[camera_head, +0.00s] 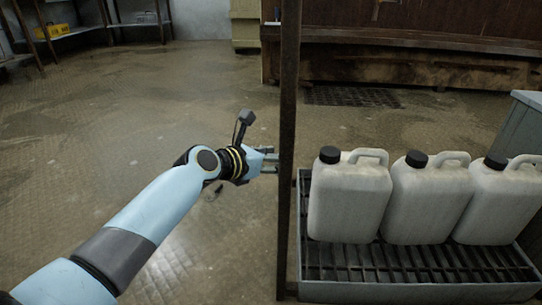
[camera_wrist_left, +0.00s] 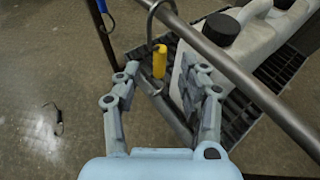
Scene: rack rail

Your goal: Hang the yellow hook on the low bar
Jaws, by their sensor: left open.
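The yellow hook shows in the left wrist view as an upright yellow handle (camera_wrist_left: 159,62) with a dark curved wire above it. The wire curves up beside a grey bar (camera_wrist_left: 222,62) that runs diagonally across the view; I cannot tell whether it bears on the bar. My left gripper (camera_wrist_left: 158,78) is open, with its fingers on either side of the handle. I cannot tell whether either finger touches it. In the head view my left gripper (camera_head: 270,162) reaches a dark vertical post (camera_head: 289,120), which partly hides it. The hook cannot be made out there. My right gripper is not in view.
Several white jugs with black caps (camera_head: 350,200) stand on a grated tray (camera_head: 420,292) right of the post. A grey cabinet (camera_head: 525,130) is at the far right. The floor (camera_head: 110,130) left of the post is mostly clear.

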